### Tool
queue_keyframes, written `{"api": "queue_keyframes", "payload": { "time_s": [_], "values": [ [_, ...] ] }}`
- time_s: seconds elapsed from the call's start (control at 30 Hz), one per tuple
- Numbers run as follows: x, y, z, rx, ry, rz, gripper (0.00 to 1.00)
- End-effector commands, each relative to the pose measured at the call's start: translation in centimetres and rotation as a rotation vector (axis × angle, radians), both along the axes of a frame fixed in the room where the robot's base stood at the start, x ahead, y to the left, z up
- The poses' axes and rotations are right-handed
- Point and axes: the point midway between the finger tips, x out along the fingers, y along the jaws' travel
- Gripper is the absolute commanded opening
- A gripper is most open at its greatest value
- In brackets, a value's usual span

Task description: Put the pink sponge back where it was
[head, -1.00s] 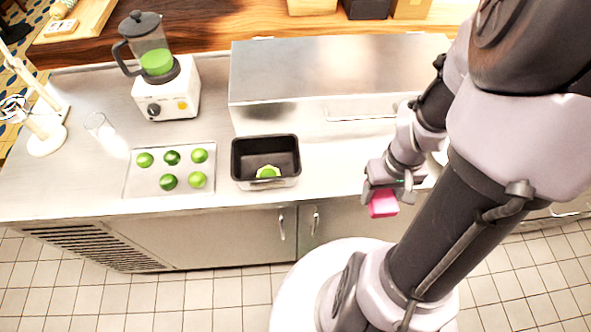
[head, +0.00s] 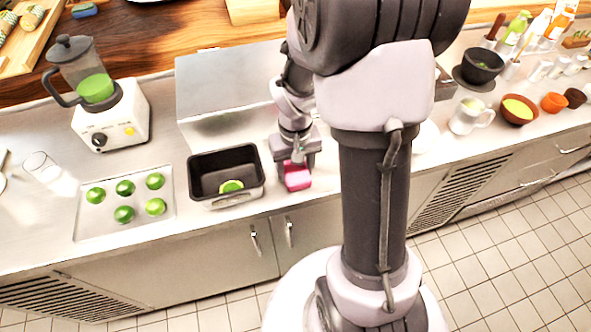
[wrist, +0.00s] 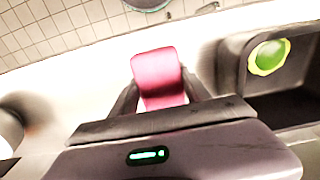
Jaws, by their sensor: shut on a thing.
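The pink sponge (head: 297,176) is a small pink block, and it also shows in the wrist view (wrist: 158,76). My gripper (head: 293,165) is shut on it, with a dark finger on each side of the sponge in the wrist view. In the head view the sponge appears over the front part of the steel counter (head: 235,223), just right of a black bin. I cannot tell whether the sponge touches the counter. My arm hides part of the counter to the right.
The black bin (head: 190,180) holds a green piece (head: 231,186). A tray of limes (head: 84,226) and a blender (head: 97,90) stand to the left. A steel box (head: 230,85) is behind. Right of my arm are a white mug (head: 468,118) and several bowls.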

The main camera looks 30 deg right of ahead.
Motion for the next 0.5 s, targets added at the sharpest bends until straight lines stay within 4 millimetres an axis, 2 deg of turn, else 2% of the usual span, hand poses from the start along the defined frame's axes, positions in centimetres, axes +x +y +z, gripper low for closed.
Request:
{"api": "queue_keyframes", "payload": {
  "time_s": [0.17,0.2,0.27,0.5],
  "values": [
    [-0.02,-0.02,-0.41,0.0,0.0,0.0,0.11],
    [-0.02,-0.02,-0.28,0.0,0.0,0.0,0.63],
    [-0.02,-0.01,-0.25,0.0,0.0,0.0,0.75],
    [-0.02,-0.02,-0.24,0.0,0.0,0.0,0.77]
  ]
}}
